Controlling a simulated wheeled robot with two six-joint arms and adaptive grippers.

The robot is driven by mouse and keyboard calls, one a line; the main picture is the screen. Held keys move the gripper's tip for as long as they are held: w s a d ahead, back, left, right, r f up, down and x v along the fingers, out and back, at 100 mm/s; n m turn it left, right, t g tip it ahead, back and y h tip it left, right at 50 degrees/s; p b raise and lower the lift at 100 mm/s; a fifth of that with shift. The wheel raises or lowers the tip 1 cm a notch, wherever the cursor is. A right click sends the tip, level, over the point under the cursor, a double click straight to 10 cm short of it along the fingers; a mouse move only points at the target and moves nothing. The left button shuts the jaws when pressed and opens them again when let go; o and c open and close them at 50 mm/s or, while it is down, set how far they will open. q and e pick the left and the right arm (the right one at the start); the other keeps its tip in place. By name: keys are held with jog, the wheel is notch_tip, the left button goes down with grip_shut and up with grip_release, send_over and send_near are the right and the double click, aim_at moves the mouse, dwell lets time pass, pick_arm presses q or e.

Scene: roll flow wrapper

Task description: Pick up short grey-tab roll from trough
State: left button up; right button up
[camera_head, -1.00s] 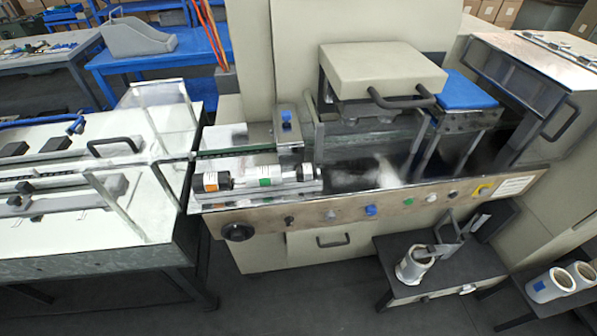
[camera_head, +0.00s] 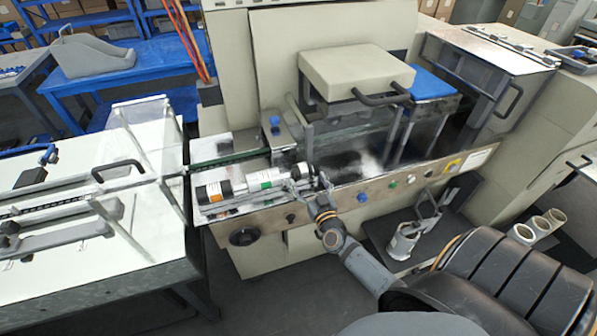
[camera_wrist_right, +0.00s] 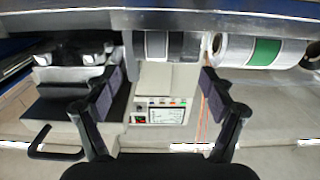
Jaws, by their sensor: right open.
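The short grey-tab roll (camera_wrist_right: 157,44) shows at the top middle of the right wrist view, between the open fingers and beyond their tips. In the head view it is largely hidden by my right gripper (camera_head: 306,188), at the right end of the trough (camera_head: 240,209). My right gripper also shows in the right wrist view (camera_wrist_right: 160,78), with its two dark-padded fingers spread and nothing held. A longer white roll with a green tab (camera_head: 264,180) lies to the left in the trough; it shows at the upper right of the wrist view (camera_wrist_right: 267,50). My left gripper is out of view.
A roll with an orange tab (camera_head: 214,192) lies at the trough's left end. The machine's front panel (camera_head: 385,190) with knobs runs below the trough. A blue pad (camera_head: 434,82) and a beige hood (camera_head: 357,73) stand behind.

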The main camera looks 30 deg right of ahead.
aim_at(305, 173)
jog(key=shift+x, duration=0.75)
jog(key=shift+w+f, duration=0.1)
jog(key=shift+w, duration=0.25)
jog(key=shift+w+f, duration=0.1)
jog(key=shift+w, duration=0.1)
jog(key=x, duration=0.1)
jog(key=b+x, duration=0.1)
jog(key=x, duration=0.2)
jog(key=shift+d+f+b, duration=0.25)
jog(key=shift+d+b, duration=0.05)
jog(key=shift+w, duration=0.35)
jog(key=shift+s+r, duration=0.1)
jog(key=shift+s, duration=0.05)
jog(key=shift+c, duration=0.5)
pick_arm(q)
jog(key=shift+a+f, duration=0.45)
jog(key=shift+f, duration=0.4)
pick_arm(e)
jog(key=c, duration=1.2)
